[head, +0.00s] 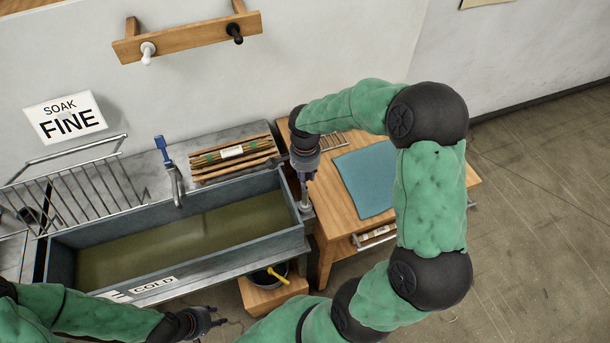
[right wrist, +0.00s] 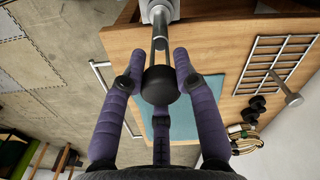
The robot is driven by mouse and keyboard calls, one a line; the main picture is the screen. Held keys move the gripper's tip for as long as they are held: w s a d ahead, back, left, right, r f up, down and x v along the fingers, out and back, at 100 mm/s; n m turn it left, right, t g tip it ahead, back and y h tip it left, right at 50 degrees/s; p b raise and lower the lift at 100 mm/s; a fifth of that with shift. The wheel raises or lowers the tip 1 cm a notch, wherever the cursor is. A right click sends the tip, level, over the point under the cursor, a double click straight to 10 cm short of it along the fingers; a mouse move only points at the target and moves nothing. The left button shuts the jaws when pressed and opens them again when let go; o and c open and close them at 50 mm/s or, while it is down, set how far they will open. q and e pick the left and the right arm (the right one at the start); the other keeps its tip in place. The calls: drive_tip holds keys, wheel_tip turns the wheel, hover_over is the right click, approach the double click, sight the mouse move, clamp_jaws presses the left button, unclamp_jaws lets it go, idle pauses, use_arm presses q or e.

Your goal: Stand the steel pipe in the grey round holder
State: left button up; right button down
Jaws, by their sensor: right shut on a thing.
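The steel pipe (right wrist: 160,45) is in my right gripper (right wrist: 160,82), whose purple fingers are closed around its dark round end. In the head view my right gripper (head: 304,168) points down at the near left corner of the wooden table, with the pipe (head: 304,192) below it. The grey round holder (head: 306,211) is at the pipe's lower end, between the sink and the table; it also shows in the right wrist view (right wrist: 158,10). I cannot tell how deep the pipe sits in it. My left gripper (head: 214,317) is empty and looks open, in front of the sink.
The water-filled sink (head: 270,247) lies left of the pipe, with a blue-handled tap (head: 165,150) behind. Bundled canes (head: 232,158) lie behind it. The wooden table (head: 340,226) carries a teal mat (head: 366,182) and a wire rack (head: 334,140). A wire drainer (head: 75,190) stands at left.

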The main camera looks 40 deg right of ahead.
drive_tip(key=shift+f+b, duration=0.4)
drive_tip(key=shift+f, duration=0.1)
drive_tip(key=c, duration=0.9)
unclamp_jaws()
drive_tip(key=shift+o, duration=0.2)
drive_tip(key=shift+r, duration=0.15)
wheel_tip(320, 180, up, 12)
drive_tip(key=shift+f, duration=0.1)
